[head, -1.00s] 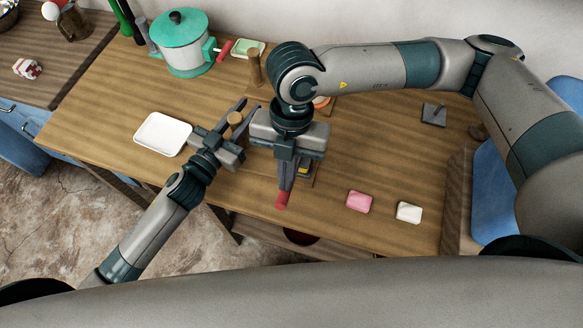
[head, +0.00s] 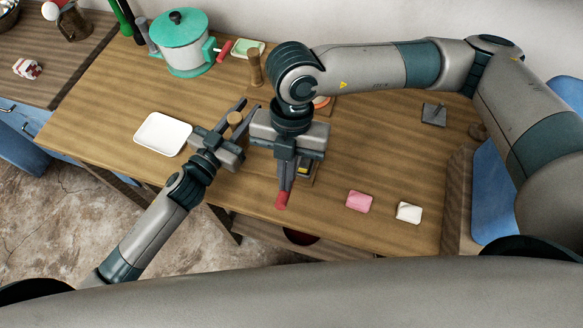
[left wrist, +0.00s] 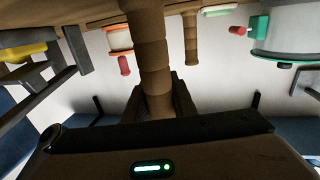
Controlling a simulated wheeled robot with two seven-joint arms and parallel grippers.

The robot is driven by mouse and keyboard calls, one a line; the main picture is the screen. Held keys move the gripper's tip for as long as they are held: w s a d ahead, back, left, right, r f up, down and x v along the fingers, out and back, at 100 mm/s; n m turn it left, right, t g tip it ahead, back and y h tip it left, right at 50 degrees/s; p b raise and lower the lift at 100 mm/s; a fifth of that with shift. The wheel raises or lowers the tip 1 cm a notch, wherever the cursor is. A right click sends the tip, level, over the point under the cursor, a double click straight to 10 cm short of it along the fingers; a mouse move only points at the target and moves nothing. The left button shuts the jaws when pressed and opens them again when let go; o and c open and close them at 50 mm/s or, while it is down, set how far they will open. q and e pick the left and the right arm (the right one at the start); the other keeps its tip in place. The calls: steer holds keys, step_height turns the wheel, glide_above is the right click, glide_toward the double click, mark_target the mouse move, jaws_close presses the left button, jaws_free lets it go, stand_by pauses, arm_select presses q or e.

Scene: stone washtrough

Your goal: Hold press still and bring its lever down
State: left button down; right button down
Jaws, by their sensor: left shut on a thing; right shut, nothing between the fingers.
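The press is mostly hidden under my right gripper in the head view; its red lever grip (head: 282,201) shows at the fingertips, and a dark and yellow part (head: 303,168) shows beside them. A round wooden post (head: 235,118) stands between the fingers of my left gripper (head: 250,105), which is shut on it. The left wrist view shows this post (left wrist: 149,45) close up between the jaws. My right gripper (head: 284,187) is shut and empty, pointing down at the red grip; I cannot tell whether it touches.
A second wooden post (head: 254,68) stands behind. A green-lidded pot (head: 182,45) and a white tray (head: 163,134) are to the left. Pink soap (head: 359,202), white soap (head: 408,213) and a grey block with a peg (head: 434,115) are to the right. The table's right middle is clear.

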steer(key=shift+f, duration=0.35)
stand_by(0.3)
steer(key=shift+w+x, duration=0.25)
steer(key=shift+x, duration=0.85)
steer(key=shift+d+f, duration=0.1)
steer(key=shift+s+r, duration=0.1)
steer(key=shift+r, duration=4.5)
arm_select(q)
steer(key=c, duration=1.4)
jaws_free()
